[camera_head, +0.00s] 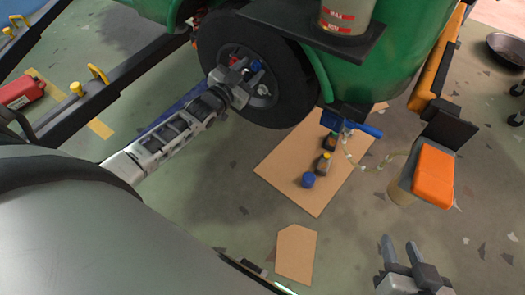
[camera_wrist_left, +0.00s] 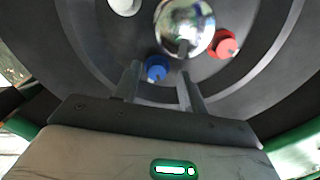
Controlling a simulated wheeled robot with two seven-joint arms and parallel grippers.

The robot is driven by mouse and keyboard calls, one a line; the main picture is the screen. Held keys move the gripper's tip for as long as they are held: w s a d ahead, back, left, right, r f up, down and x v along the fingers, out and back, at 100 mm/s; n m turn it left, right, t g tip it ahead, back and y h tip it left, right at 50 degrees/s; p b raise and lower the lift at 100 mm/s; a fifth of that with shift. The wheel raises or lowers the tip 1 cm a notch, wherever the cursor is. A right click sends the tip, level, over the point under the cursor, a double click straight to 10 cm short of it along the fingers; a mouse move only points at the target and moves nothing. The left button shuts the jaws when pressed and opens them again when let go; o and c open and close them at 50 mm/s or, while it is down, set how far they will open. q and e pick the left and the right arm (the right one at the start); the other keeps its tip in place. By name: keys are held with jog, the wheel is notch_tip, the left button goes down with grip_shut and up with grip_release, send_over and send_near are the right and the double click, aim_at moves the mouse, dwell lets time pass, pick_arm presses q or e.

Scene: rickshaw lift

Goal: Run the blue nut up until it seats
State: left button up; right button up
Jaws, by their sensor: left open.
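The blue nut (camera_wrist_left: 157,68) sits on the wheel face near the shiny hub cap (camera_wrist_left: 184,27). In the head view a blue nut (camera_head: 255,66) shows on the wheel (camera_head: 285,92), just beyond my left gripper. My left gripper (camera_wrist_left: 160,78) is open, with one finger on each side of the blue nut; I cannot tell whether they touch it. A red nut (camera_wrist_left: 224,44) sits to the right of the hub cap, and a white round part (camera_wrist_left: 124,5) to the upper left. My right gripper (camera_head: 400,245) is at the lower right, its fingers apart and empty, away from the wheel.
An orange-lidded container (camera_head: 433,176) stands at right. Dark lift arms (camera_head: 120,70) and a red object (camera_head: 22,90) are at left. The green vehicle body (camera_head: 390,60) overhangs the wheel.

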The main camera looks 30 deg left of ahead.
pick_arm(q)
jog(key=n+b, duration=0.1)
jog(key=n, duration=0.3)
jog(key=shift+f, duration=0.2)
jog(key=s+a+n+p, duration=0.1)
jog(key=s+n+p, duration=0.1)
jog(key=s, duration=1.4)
jog(key=s+d+m+g+h+p, duration=0.1)
jog(key=s+d+g+p, duration=0.1)
jog(key=d, duration=0.7)
jog(key=s+d+f+m+g+h+p, duration=0.1)
jog(key=s+d+g, duration=0.3)
jog(key=d, duration=0.6)
jog(key=shift+s+d+f+m+p, duration=0.25)
jog(key=shift+s+m+p, duration=0.3)
jog(key=shift+s, duration=0.7)
pick_arm(e)
jog(key=shift+r, duration=2.3)
pick_arm(q)
jog(key=shift+s+d+r+g+p, duration=0.2)
jog(key=shift+s+d+r+g, duration=0.15)
jog(key=shift+d, duration=0.25)
jog(key=shift+s+d+r+g+p, duration=0.25)
jog(key=shift+s+d+g, duration=0.15)
jog(key=shift+d, duration=0.15)
pick_arm(e)
jog(key=f, duration=0.3)
jog(key=shift+s+d+f+g, duration=0.1)
jog(key=shift+d+f+g, duration=0.2)
jog(key=shift+f+g, duration=0.1)
